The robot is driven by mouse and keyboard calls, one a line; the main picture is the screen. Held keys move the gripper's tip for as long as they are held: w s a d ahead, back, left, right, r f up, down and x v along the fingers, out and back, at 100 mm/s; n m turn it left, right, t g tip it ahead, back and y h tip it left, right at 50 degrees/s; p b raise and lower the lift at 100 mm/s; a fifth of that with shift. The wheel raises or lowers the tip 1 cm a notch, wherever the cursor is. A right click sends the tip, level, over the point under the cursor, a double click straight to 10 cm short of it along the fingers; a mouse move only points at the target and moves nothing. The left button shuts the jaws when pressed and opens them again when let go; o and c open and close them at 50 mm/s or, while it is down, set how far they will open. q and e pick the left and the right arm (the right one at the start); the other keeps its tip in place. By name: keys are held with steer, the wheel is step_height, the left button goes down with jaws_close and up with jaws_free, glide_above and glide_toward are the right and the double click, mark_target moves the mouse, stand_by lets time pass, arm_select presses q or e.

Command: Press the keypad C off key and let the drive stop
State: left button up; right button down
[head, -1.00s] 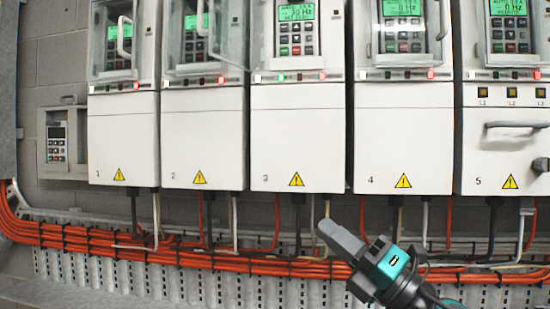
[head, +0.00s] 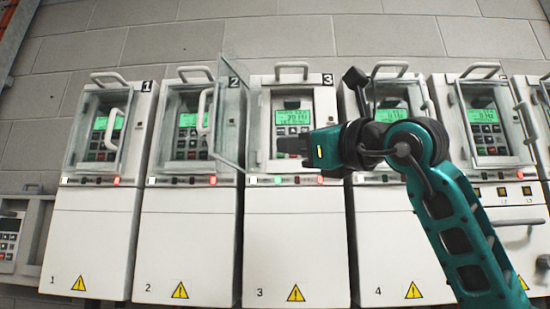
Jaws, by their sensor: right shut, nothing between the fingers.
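Drive 3 (head: 295,240) stands in the middle of the row, with its keypad display (head: 291,117) lit green and its text too blurred to read surely. No letter C can be read on any keypad. I cannot tell whether the fingertips touch a key. My left gripper is not in view.
Drive 4 (head: 390,245) is partly behind my right arm. A small grey keypad box (head: 12,235) is at the far left.

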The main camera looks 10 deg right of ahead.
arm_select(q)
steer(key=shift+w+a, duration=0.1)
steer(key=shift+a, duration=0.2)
arm_select(e)
steer(key=r, duration=0.1)
steer(key=s+d+r+t+h, duration=0.1)
steer(key=shift+r, duration=0.3)
steer(key=shift+w, duration=0.1)
arm_select(q)
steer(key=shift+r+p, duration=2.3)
steer(key=shift+p, duration=0.05)
arm_select(e)
steer(key=w+d, duration=0.2)
steer(key=w, duration=0.6)
steer(key=shift+w+d, duration=0.2)
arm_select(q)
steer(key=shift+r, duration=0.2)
arm_select(e)
steer(key=shift+w, duration=0.15)
arm_select(q)
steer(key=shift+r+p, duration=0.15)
steer(key=shift+p, duration=0.15)
arm_select(e)
steer(key=shift+w+d, duration=0.1)
steer(key=shift+w, duration=0.15)
